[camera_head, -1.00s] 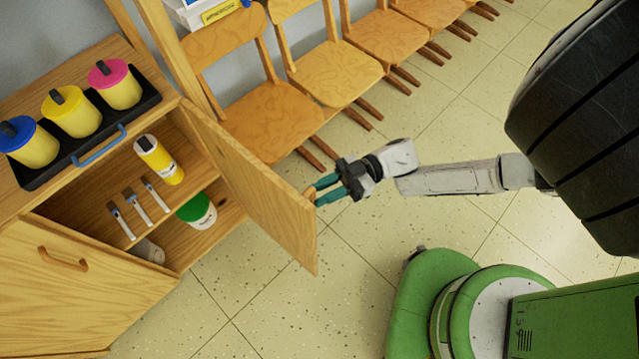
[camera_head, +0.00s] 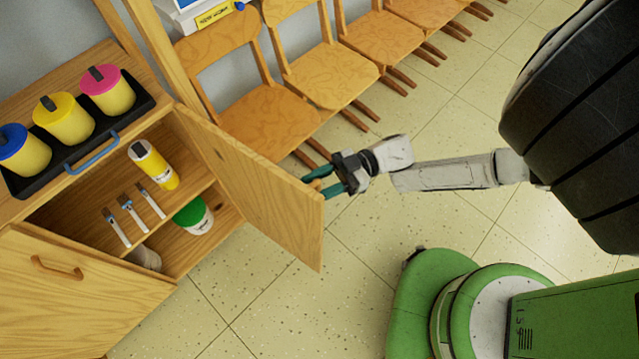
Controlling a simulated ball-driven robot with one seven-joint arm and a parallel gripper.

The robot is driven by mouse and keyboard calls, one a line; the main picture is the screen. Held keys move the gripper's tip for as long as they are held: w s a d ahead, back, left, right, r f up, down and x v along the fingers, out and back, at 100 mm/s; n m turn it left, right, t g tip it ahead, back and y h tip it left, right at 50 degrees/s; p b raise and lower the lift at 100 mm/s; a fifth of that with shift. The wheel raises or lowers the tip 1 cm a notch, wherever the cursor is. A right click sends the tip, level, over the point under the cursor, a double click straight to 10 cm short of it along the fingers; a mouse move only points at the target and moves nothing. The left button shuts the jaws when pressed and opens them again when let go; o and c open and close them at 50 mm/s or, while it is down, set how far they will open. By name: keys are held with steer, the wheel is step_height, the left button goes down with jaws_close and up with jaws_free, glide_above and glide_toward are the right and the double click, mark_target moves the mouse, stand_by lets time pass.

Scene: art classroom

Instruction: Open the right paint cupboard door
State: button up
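The right cupboard door (camera_head: 262,190) stands wide open, swung out to the right of the wooden cupboard (camera_head: 198,262). My gripper (camera_head: 318,180) is at the door's free edge, on its far face. Its teal fingers reach around the handle, of which only a small wooden bit shows. The fingers look closed around it, though the door edge partly hides the contact.
Inside the cupboard are a yellow bottle (camera_head: 153,165), several brushes, a green-lidded jar (camera_head: 193,215) and a grey-white container (camera_head: 145,258). A black tray (camera_head: 140,106) with three paint pots stands on top. Wooden chairs (camera_head: 262,115) line the wall behind the door. The floor in front is clear.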

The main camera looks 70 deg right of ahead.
steer(key=shift+s, duration=0.1)
steer(key=b+v, duration=0.2)
steer(key=v, duration=0.8)
steer(key=shift+s+d, duration=0.25)
steer(key=shift+d, duration=0.05)
steer(key=shift+s, duration=0.1)
stand_by(0.3)
